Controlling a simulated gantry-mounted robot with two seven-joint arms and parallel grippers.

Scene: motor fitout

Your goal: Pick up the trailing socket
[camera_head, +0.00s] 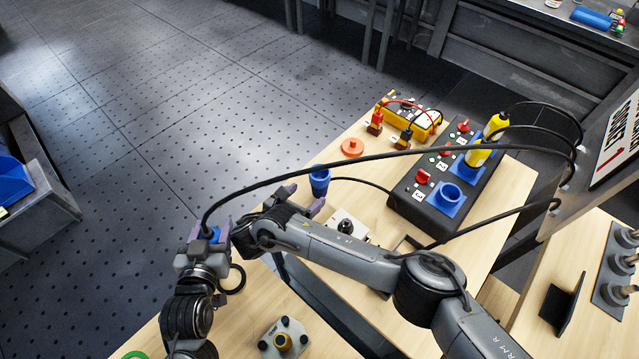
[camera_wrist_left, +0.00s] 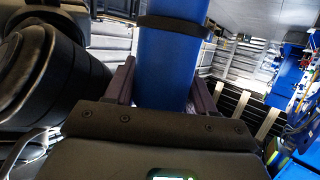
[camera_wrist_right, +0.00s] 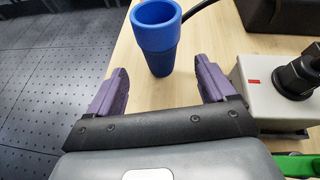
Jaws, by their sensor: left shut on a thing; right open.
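The trailing socket is a blue cup-shaped connector (camera_head: 319,182) standing on the wooden bench, with a black cable running from it towards the right. My right gripper (camera_head: 299,199) is open close to it. In the right wrist view the socket (camera_wrist_right: 158,45) sits ahead of the gap between the purple fingers (camera_wrist_right: 162,72), mouth up, not clasped. My left gripper (camera_head: 209,230) is shut on a blue plug (camera_wrist_left: 168,65) with a black cable, held out at the left, away from the socket. Most of the plug is hidden by the fingers in the head view.
A dark panel (camera_head: 408,200) with blue sockets, yellow plugs and red switches stands to the right. A grey box with a black knob (camera_wrist_right: 290,82) is right of my right gripper. The left plug's cable arches over the bench. An orange disc (camera_head: 352,147) lies behind.

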